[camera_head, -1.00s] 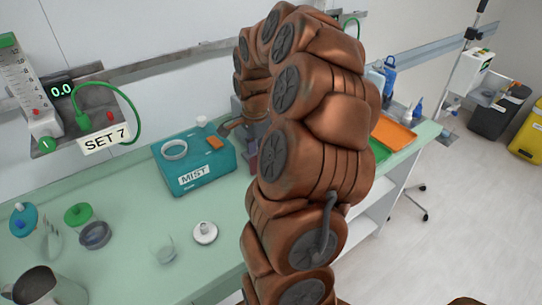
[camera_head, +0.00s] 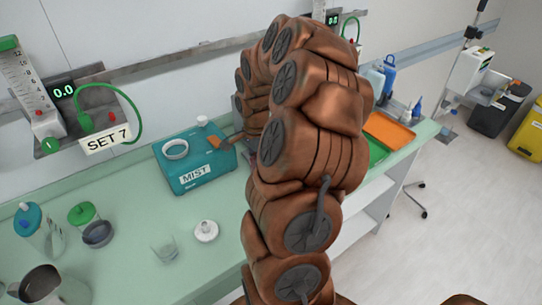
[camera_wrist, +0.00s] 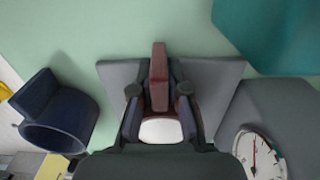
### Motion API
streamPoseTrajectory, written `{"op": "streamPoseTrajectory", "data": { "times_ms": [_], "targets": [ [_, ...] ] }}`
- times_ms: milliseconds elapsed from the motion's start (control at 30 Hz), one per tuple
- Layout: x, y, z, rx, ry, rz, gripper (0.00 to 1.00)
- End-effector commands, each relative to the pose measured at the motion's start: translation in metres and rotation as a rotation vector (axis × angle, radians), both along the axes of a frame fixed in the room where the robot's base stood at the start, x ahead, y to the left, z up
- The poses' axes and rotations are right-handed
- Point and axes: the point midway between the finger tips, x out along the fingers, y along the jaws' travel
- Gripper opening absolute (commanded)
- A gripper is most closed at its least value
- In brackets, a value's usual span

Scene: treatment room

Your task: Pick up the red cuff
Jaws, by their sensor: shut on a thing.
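The red cuff (camera_wrist: 159,75) shows in the wrist view as a narrow dark red piece seen nearly edge-on. My gripper (camera_wrist: 159,98) is shut on it, with one dark finger on each side. A grey flat surface lies behind the cuff, and pale green countertop lies around that. I cannot tell whether the cuff touches the surface. In the head view my bulky copper arm hides the gripper and the cuff.
In the wrist view a dark blue cuff (camera_wrist: 55,115) stands left of my gripper and a round dial gauge (camera_wrist: 258,156) lies at lower right. The teal MIST box (camera_head: 195,172) sits left of my arm; an orange tray (camera_head: 390,132) lies right.

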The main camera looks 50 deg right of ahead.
Motion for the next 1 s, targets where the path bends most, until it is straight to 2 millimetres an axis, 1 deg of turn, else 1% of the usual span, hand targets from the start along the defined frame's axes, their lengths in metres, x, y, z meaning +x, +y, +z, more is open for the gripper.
{"op": "streamPoseTrajectory", "data": {
  "times_ms": [467, 567, 667, 767, 900, 1000],
  "targets": [
    [0.0, 0.0, 0.0, 0.0, 0.0, 0.0, 0.0],
    [0.001, -0.001, 0.004, -0.003, -0.002, 0.0, 0.0],
    [0.001, -0.001, 0.014, -0.005, -0.003, 0.0, 0.0],
    [0.002, -0.002, 0.03, -0.007, -0.004, 0.0, 0.0],
    [0.002, -0.002, 0.056, -0.006, -0.005, -0.001, 0.0],
    [0.001, -0.001, 0.072, -0.005, -0.005, 0.0, 0.0]
  ]
}}
